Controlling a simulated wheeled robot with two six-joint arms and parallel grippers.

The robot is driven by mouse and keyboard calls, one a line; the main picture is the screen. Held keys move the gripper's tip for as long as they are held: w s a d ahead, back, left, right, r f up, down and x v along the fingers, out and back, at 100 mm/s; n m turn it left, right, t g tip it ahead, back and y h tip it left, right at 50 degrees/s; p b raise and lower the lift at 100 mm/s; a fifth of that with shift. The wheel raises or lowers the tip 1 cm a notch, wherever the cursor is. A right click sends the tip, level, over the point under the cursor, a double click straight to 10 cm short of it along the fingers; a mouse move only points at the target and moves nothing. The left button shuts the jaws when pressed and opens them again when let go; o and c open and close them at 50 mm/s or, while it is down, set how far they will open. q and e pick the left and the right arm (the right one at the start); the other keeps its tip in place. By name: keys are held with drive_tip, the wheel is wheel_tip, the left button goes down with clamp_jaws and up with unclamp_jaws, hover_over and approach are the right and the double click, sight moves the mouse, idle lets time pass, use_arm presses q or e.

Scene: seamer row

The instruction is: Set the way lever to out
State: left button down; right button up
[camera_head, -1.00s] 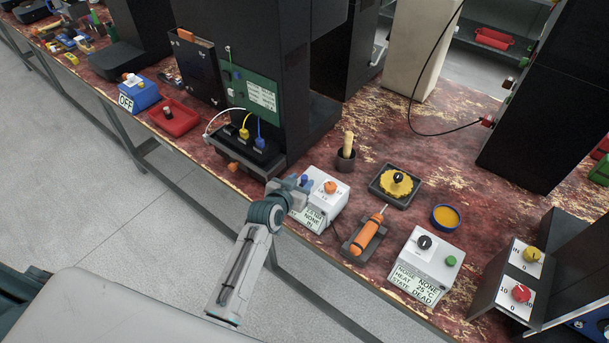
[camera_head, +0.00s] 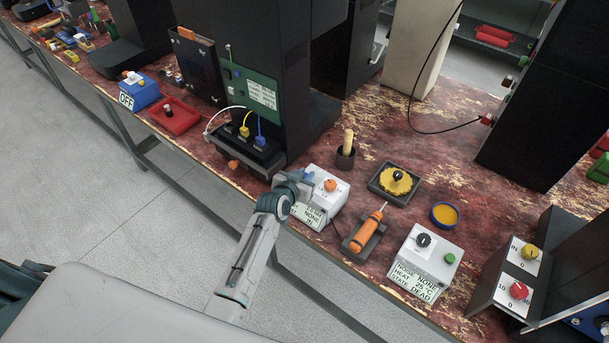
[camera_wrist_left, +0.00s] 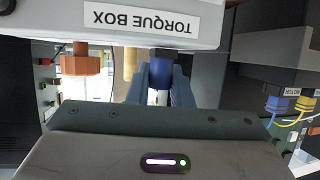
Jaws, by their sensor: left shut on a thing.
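The white torque box (camera_head: 328,203) stands near the bench's front edge, with an orange knob (camera_head: 330,185) on top and a front display reading "NONE" and "IN". In the left wrist view its "TORQUE BOX" label (camera_wrist_left: 141,19) appears upside down. A blue-capped lever (camera_wrist_left: 162,66) sits between the fingers of my left gripper (camera_wrist_left: 161,88), which is shut on it. In the head view my left gripper (camera_head: 305,178) covers the left part of the box top and hides the lever. The orange knob (camera_wrist_left: 82,62) is left of the fingers in the wrist view. My right gripper is not in view.
An orange screwdriver (camera_head: 366,231) lies in a dark holder right of the box. A white box with a black knob (camera_head: 425,257) stands farther right. A dark cup with a wooden handle (camera_head: 346,157) is behind. A black machine with cables (camera_head: 258,148) rises at left.

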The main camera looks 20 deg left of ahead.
use_arm(q)
drive_tip(key=w, duration=0.1)
drive_tip(key=w+d+b, duration=0.1)
drive_tip(key=w, duration=0.2)
drive_tip(key=shift+w+d+f+b, duration=0.1)
drive_tip(key=shift+w+d+b, duration=0.2)
drive_tip(key=shift+d+b, duration=0.05)
drive_tip(key=c, duration=1.3)
unclamp_jaws()
drive_tip(key=b+v, duration=0.2)
drive_tip(key=v, duration=0.8)
drive_tip(key=shift+s+r, duration=0.25)
drive_tip(key=shift+s, duration=0.1)
